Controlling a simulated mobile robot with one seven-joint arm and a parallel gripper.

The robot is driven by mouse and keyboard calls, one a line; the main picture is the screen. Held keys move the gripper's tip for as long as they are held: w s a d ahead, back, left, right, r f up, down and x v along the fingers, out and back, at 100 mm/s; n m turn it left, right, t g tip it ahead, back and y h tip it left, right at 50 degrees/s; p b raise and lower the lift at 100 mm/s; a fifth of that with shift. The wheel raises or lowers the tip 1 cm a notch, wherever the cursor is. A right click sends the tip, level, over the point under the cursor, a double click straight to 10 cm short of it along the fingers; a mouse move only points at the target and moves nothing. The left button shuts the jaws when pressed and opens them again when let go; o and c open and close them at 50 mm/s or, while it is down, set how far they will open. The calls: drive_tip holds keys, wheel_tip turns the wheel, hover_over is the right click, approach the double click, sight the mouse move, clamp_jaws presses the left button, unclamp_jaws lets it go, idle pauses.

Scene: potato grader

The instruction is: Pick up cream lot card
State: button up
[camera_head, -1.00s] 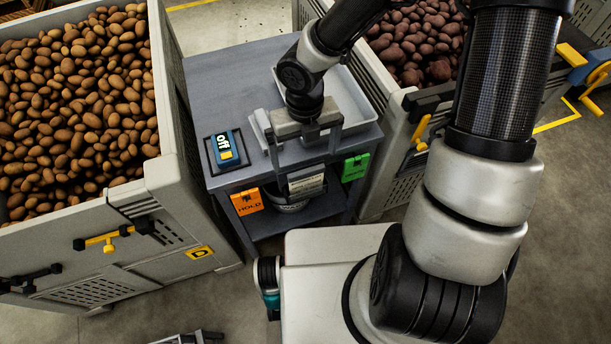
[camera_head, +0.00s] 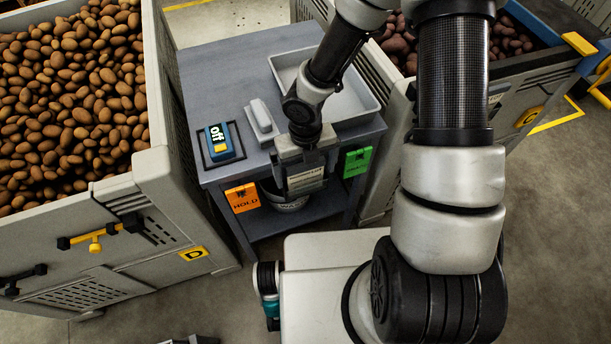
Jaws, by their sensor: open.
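The cream lot card (camera_head: 306,179) shows at the front edge of the grey bench, between the orange HOLD card and the green card. It has a pale face with dark print, and its top is partly hidden by my gripper. My gripper (camera_head: 305,174) points down at the front edge of the bench, with its fingers on either side of the card. The gripper is open. I cannot tell whether the fingers touch the card.
The orange card (camera_head: 243,198) and green card (camera_head: 357,162) hang close on either side. On the bench (camera_head: 215,75) are a white tray (camera_head: 372,100), a grey-white block (camera_head: 262,118) and a blue device reading "off" (camera_head: 218,142). A bucket (camera_head: 291,204) sits below. Potato crates (camera_head: 160,165) flank the bench.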

drive_tip(key=c, duration=1.1)
